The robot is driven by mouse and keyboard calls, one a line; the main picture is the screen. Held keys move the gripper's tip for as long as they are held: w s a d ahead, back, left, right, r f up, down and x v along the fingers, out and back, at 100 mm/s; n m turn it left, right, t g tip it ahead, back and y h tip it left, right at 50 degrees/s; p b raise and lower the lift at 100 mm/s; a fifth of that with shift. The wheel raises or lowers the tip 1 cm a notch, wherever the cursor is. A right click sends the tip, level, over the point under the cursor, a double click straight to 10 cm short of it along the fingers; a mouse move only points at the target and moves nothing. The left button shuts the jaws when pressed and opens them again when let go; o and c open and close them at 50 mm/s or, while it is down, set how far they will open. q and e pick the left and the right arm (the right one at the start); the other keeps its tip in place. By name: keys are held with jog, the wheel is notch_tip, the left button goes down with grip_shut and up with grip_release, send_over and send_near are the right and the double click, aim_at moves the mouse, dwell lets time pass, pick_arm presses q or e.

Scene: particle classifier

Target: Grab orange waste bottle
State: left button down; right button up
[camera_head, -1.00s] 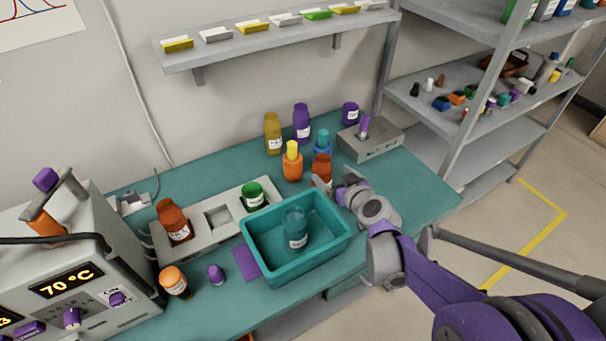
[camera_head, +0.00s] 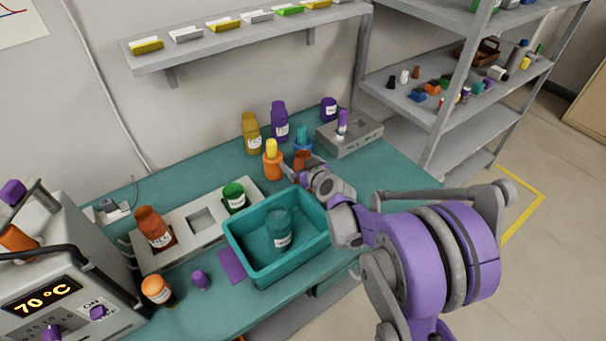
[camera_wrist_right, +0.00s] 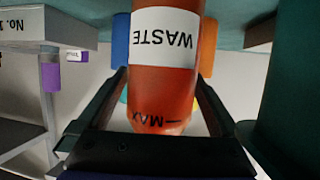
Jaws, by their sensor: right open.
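The orange waste bottle (camera_head: 302,159) stands upright at the back of the bench, behind the teal bin, partly hidden by my right gripper (camera_head: 297,168). In the right wrist view, which is upside down, the bottle (camera_wrist_right: 163,85) fills the middle, with its white WASTE label and a MAX mark readable. My right gripper (camera_wrist_right: 162,82) is open, with one finger on each side of the bottle. Whether the fingers touch it I cannot tell. My left gripper is not in view.
An orange bottle with a yellow top (camera_head: 272,163) and a blue bottle (camera_head: 302,138) stand close beside the waste bottle. A grey device (camera_head: 350,138) stands to the right.

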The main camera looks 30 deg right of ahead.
jog(key=c, duration=1.3)
